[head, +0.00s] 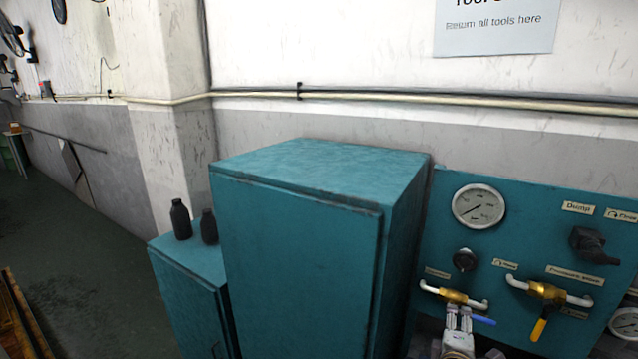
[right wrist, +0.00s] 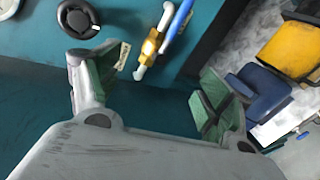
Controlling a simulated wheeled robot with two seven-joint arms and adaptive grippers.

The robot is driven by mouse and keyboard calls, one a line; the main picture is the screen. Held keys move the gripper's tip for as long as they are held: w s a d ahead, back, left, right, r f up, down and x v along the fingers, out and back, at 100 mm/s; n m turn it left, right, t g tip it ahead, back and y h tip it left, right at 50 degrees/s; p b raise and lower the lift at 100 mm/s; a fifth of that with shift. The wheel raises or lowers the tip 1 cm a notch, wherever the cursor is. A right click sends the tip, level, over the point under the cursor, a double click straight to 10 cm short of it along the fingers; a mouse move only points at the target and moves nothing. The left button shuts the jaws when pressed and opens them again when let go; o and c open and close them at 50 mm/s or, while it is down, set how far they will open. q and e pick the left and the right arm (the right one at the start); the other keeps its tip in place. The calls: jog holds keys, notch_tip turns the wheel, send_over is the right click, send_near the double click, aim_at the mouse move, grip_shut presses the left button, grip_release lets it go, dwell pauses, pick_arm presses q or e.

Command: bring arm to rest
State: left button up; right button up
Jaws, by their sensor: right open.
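My right gripper (head: 458,320) is at the lower right of the head view, in front of the teal panel (head: 520,230) and just below a brass valve (head: 453,296) with a blue handle (head: 483,321). In the right wrist view my right gripper (right wrist: 158,88) has its green-padded fingers spread wide with nothing between them. The brass valve (right wrist: 149,46) and its blue handle (right wrist: 178,22) show beyond the fingertips. Whether a finger touches the valve is not clear. My left gripper is in neither view.
A second brass valve (head: 547,291) with a yellow handle, a gauge (head: 478,206) and a black knob (head: 465,260) are on the panel. A tall teal cabinet (head: 300,265) stands left of it. Two dark bottles (head: 181,219) stand on a lower cabinet.

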jog(key=s+a+f+m+g+y, duration=0.4)
jog(key=s+a+f+m, duration=0.15)
jog(key=s+f, duration=0.3)
jog(key=s+a+f+m+g+y, duration=0.45)
jog(key=s+f+m, duration=0.2)
jog(key=s, duration=0.35)
jog(key=s+f+g+b, duration=0.1)
jog(key=s+f+b, duration=0.15)
jog(key=f, duration=3.35)
jog(key=s+d+f+g+h+b, duration=0.1)
jog(key=s+d+f, duration=0.2)
jog(key=s+f, duration=1.8)
jog(key=shift+s+d+n+b, duration=0.2)
jog(key=shift+s+n+b, duration=0.15)
jog(key=shift+s, duration=0.45)
